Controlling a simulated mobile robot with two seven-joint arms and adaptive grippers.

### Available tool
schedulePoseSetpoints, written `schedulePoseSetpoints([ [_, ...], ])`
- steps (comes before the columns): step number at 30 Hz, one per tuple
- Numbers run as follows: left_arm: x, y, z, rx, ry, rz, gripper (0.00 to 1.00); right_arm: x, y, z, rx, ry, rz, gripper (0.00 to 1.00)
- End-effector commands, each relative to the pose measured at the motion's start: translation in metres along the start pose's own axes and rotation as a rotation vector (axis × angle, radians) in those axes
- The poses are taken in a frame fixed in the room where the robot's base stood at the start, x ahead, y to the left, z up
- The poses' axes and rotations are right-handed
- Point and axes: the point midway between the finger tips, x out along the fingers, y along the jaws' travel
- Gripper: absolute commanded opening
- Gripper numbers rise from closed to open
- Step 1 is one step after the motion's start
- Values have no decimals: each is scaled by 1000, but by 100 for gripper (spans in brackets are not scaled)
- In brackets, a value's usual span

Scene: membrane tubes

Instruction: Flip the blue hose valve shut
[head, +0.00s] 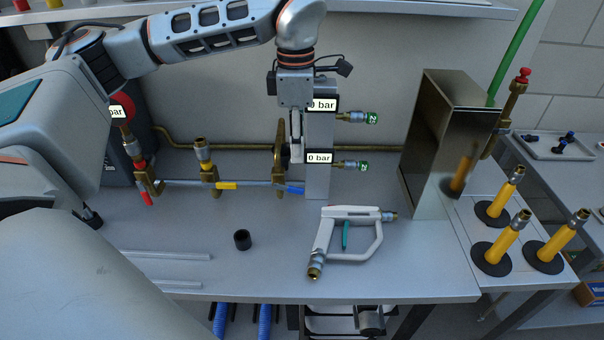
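The blue valve handle (295,190) is at the right end of a thin horizontal line, just left of the grey gauge column (318,180). It lies roughly along the line, tilted slightly down to the right. My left gripper (296,158) points down from above, with its fingertips a little above the blue handle and beside a brass fitting (279,150). The fingers overlap in this view, so I cannot see a gap between them. Nothing held is visible. My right gripper is out of view.
A yellow handle (228,186) and a red handle (147,198) sit further left on the line. A tall metal box (428,150) stands right. The bench between line and cup is clear.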

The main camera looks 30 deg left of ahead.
Motion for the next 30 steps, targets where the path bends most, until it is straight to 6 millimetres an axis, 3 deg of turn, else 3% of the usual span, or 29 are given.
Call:
schedulePoseSetpoints([
  [5, 6, 3, -5, -10, 11, 9, 24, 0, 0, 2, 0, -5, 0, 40],
  [21, 98, 3, -5, -9, 9, 6, 24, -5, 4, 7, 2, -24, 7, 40],
  [30, 117, 4, -4, -9, 7, 9, 24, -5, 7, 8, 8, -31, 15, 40],
])
